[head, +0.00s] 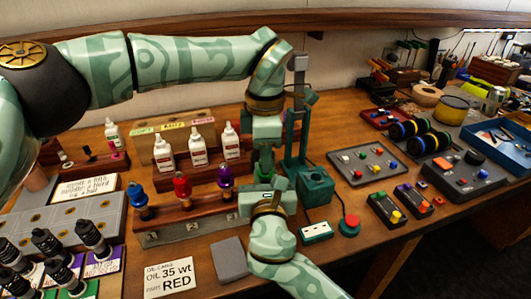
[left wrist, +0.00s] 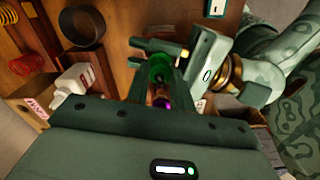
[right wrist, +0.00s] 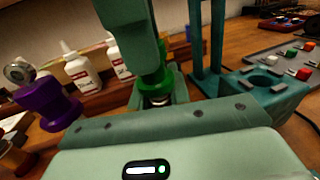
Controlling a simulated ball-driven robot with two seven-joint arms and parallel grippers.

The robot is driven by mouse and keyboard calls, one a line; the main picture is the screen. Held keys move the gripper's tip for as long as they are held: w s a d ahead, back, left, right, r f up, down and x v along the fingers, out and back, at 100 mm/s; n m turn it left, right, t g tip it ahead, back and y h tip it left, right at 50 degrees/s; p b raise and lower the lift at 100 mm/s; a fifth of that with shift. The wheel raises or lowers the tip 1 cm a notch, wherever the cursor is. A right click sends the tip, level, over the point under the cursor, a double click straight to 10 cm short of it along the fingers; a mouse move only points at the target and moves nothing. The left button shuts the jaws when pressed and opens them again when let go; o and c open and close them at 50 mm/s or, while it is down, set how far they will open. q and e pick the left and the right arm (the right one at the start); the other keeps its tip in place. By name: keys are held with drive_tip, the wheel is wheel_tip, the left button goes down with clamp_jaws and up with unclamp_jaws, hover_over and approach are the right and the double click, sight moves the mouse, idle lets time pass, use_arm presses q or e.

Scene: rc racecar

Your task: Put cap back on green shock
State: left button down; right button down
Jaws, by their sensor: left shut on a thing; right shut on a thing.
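The green cap (left wrist: 158,68) shows between the fingers of my left gripper (left wrist: 153,75) in the left wrist view. My left gripper (head: 265,165) comes down from above and is shut on it. My right gripper (head: 266,203) is just below, shut on the green shock, whose dark and silver body (right wrist: 156,100) shows between its fingers in the right wrist view. Green (right wrist: 155,84) shows right above that body, under my left gripper. The fingers hide most of the shock and cap in the head view, so I cannot tell whether the cap is seated.
Blue (head: 139,200), red (head: 182,188) and purple (head: 225,180) shocks stand in the wooden rack to the left. White oil bottles (head: 198,150) stand behind. A teal stand (head: 316,186) with a post is close on the right. A red button (head: 350,224) and a grey block (head: 229,259) lie nearby.

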use_arm(q)
drive_tip(key=m, duration=0.4)
drive_tip(key=shift+w+m, duration=0.1)
drive_tip(key=shift+m, duration=0.3)
drive_tip(key=c, duration=1.2)
unclamp_jaws()
drive_tip(key=shift+r, duration=0.15)
drive_tip(key=shift+r, duration=2.1)
